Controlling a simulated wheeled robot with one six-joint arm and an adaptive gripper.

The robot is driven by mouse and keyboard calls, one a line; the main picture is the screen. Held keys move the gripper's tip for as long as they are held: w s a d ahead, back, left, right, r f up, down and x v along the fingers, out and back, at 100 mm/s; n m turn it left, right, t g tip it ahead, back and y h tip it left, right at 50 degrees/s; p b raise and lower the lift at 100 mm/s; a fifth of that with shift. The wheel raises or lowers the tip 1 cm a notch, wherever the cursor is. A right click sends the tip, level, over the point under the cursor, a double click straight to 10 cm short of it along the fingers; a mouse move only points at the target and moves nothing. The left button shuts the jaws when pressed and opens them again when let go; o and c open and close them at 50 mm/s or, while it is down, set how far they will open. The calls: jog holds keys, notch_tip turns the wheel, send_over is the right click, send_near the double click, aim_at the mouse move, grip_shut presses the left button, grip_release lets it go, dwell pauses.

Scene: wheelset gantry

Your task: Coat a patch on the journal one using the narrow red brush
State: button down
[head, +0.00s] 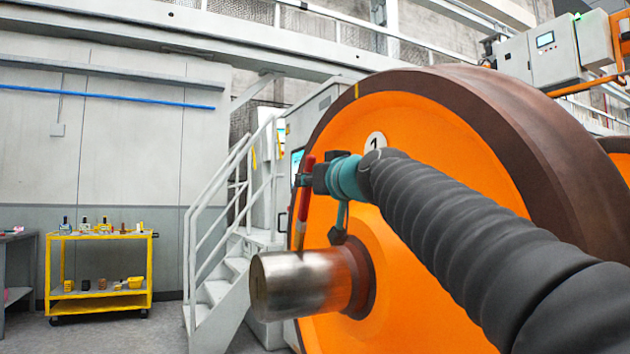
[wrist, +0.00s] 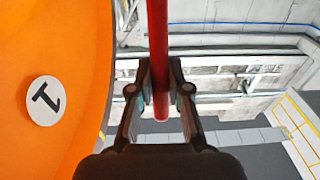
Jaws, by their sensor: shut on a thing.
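Journal one (head: 285,284) is the bare metal stub shaft sticking out of the orange wheel face (head: 395,262), which carries a round plate marked 1 (head: 376,141). My gripper (head: 306,180) is above the journal, shut on the narrow red brush (head: 303,210). The brush hangs nearly upright, slightly tilted, its lower end close to the top of the journal; I cannot tell whether it touches. In the wrist view the red handle (wrist: 157,50) runs between the two fingers (wrist: 160,88).
A yellow cart (head: 100,237) with bottles and small containers stands at the far left beside a grey bench (head: 18,265). Grey stairs with railings (head: 222,275) rise behind the journal. The large brown wheel rim (head: 480,110) stands close beside my arm.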

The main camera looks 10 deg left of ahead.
jog(key=s+a+p, duration=0.2)
jog(key=s+a, duration=0.2)
jog(key=a, duration=0.1)
dwell(0.7)
jog(key=shift+w+f, duration=0.1)
jog(key=shift+f, duration=0.05)
jog(key=w+d+b, duration=0.4)
jog(key=d, duration=0.1)
jog(key=shift+w+d+r, duration=0.2)
jog(key=shift+d, duration=0.2)
dwell(0.4)
jog(key=shift+r, duration=0.15)
